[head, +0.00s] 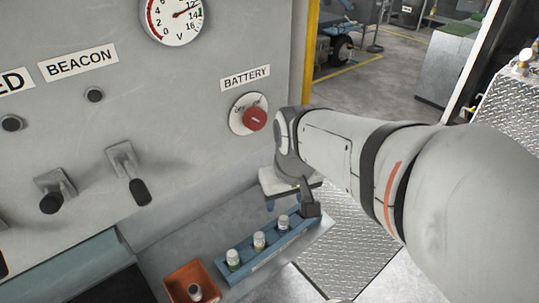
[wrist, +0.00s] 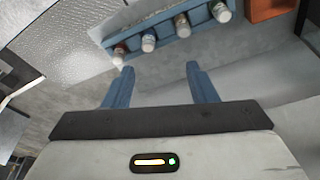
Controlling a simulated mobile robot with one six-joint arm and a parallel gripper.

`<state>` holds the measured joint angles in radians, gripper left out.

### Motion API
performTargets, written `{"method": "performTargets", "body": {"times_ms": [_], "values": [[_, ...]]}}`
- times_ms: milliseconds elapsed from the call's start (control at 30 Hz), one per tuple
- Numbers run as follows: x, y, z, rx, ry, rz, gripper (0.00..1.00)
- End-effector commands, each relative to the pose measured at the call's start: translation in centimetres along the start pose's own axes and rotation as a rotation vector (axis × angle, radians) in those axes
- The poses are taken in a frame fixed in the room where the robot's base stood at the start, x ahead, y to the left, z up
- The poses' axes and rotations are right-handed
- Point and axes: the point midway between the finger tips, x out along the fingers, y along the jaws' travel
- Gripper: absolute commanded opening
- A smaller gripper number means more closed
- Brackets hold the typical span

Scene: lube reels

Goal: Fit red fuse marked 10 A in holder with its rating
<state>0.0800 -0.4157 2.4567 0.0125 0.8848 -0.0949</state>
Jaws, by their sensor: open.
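A blue rack (head: 262,262) stands on the ledge below the panel, with several pale-topped fuses in a row. In the head view, three of them show: the near fuse (head: 233,259), the middle one (head: 259,240) and the far one (head: 283,222). The wrist view shows the rack (wrist: 165,43) and a further fuse (wrist: 119,53) at its left end, with a reddish band. Ratings are not readable, and I see no marked holder. My gripper (wrist: 160,68) is open and empty, its blue fingers apart from the rack; in the head view my arm partly hides it.
An orange-red tray (head: 172,283) with a small pale-topped item (head: 195,292) stands left of the rack. The panel has a red battery switch (head: 255,119), two black-handled levers (head: 140,190) and a gauge (head: 173,15). Metal tread plate lies right of the ledge.

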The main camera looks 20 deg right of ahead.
Motion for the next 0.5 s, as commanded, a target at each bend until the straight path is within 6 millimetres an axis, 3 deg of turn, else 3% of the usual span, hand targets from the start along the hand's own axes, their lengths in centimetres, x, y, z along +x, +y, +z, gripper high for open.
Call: {"method": "performTargets", "body": {"times_ms": [300, 500], "values": [[8.6, 6.9, -5.6, 0.054, -0.144, 0.011, 0.52], [13.0, 10.3, -7.1, 0.070, -0.200, 0.003, 0.52]]}}
